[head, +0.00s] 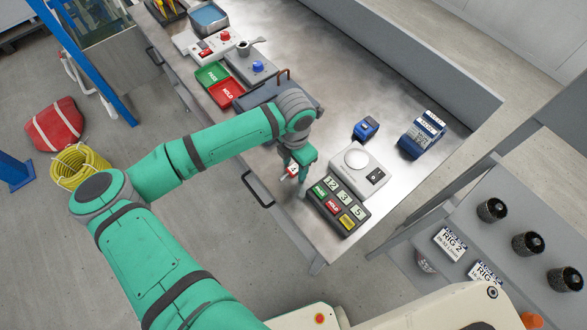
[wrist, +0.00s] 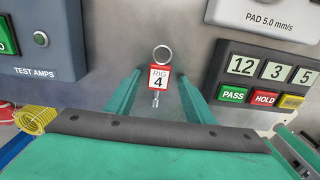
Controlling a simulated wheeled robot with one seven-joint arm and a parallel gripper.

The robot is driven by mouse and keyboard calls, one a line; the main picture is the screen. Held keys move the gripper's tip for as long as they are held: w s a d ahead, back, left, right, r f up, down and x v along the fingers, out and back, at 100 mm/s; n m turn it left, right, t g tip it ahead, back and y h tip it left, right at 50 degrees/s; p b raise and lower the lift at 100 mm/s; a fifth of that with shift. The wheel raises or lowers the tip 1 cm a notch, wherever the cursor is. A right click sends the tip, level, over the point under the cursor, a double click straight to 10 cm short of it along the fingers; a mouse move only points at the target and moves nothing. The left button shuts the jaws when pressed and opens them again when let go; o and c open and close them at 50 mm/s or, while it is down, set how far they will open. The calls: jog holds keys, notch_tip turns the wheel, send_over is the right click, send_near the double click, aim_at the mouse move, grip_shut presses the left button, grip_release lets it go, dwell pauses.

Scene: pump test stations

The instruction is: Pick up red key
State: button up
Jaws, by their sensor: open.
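The red key (wrist: 157,80) shows in the wrist view as a small key with a metal ring and a red-bordered tag reading RIG 4. In the head view the red key (head: 291,172) is a small red and white spot near the bench's front edge, partly hidden by my gripper. My gripper (wrist: 159,73) is open, with one green finger on each side of the key and gaps visible between. In the head view my gripper (head: 298,170) points down at the bench. I cannot tell whether its fingertips are level with the key.
A keypad panel (head: 338,206) with numbers 12, 3 and 5 stands close to the right of my gripper. A grey TEST AMPS box (wrist: 45,50) is on its left. A white scale (head: 357,161) and blue devices sit farther right on the metal bench (head: 330,90).

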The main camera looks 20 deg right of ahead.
jog(key=shift+a+f, duration=0.1)
jog(key=c, duration=1.1)
